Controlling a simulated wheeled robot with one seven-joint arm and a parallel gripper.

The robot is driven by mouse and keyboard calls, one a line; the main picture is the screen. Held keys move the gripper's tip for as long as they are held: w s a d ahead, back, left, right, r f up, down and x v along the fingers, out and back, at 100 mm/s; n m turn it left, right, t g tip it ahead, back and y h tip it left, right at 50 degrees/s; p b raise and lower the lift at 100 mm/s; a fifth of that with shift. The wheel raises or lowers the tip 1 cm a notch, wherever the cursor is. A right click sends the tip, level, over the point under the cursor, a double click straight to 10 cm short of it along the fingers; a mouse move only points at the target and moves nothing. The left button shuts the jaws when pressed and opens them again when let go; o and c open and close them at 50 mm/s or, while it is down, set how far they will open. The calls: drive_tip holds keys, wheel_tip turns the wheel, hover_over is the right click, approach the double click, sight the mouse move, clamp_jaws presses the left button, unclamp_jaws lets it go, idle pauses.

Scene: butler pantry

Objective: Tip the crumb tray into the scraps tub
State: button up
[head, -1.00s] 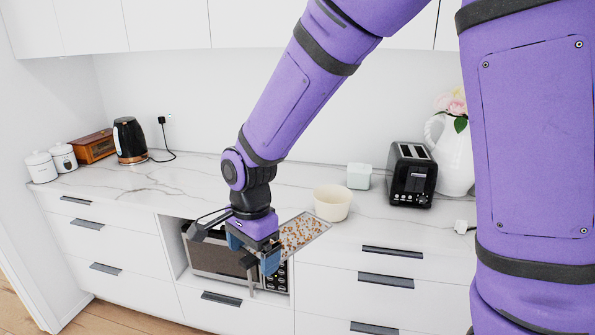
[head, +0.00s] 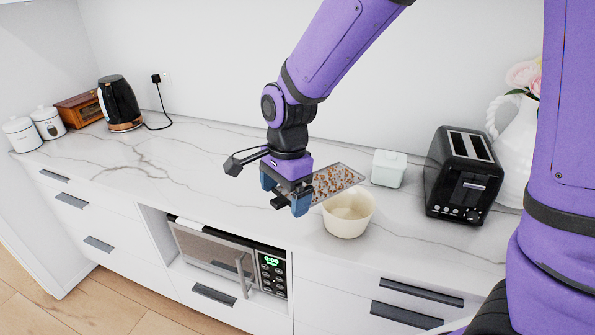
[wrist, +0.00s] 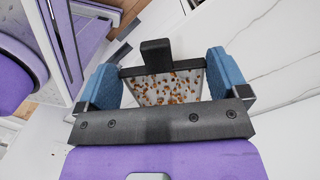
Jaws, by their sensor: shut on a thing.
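The crumb tray (head: 338,180) is a flat, shallow metal tray strewn with brown crumbs. My gripper (head: 287,199) is shut on its near end and holds it above the counter, roughly level. In the wrist view the tray (wrist: 166,90) lies between the blue fingers, crumbs still on it. The scraps tub, a round cream bowl (head: 348,217), stands on the counter just below and in front of the tray. The tray's far end overlaps the tub's back rim in the head view; I cannot tell the height between them. The tub's inside that shows looks empty.
A black toaster (head: 463,176) stands right of the tub, with a white pitcher of flowers (head: 516,150) beyond. A small white lidded box (head: 388,168) is behind the tub. A microwave (head: 215,255) sits below the counter.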

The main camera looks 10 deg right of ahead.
drive_tip(key=shift+w+d+r, duration=0.1)
drive_tip(key=shift+w+d, duration=0.25)
drive_tip(key=shift+w, duration=0.1)
drive_tip(key=d+r+g+y, duration=0.1)
drive_tip(key=w+d+r+y, duration=0.1)
drive_tip(key=d+r+y, duration=0.1)
drive_tip(key=w+d+r+g+y, duration=0.1)
drive_tip(key=y, duration=0.1)
drive_tip(key=shift+w+d+r+g, duration=0.1)
drive_tip(key=shift+d+r+g, duration=0.2)
drive_tip(key=shift+r, duration=0.1)
drive_tip(key=d+y, duration=0.1)
drive_tip(key=w+d+r+g+y, duration=0.1)
drive_tip(key=shift+w+d+r, duration=0.15)
drive_tip(key=shift+d+r, duration=0.05)
drive_tip(key=shift+d, duration=0.1)
drive_tip(key=w+d+r+g+y, duration=0.2)
drive_tip(key=w+d+y, duration=0.2)
drive_tip(key=d, duration=0.5)
drive_tip(key=shift+w+d+g+y, duration=0.2)
drive_tip(key=shift+w+g+y, duration=0.15)
drive_tip(key=shift+y, duration=0.75)
drive_tip(key=shift+r, duration=0.1)
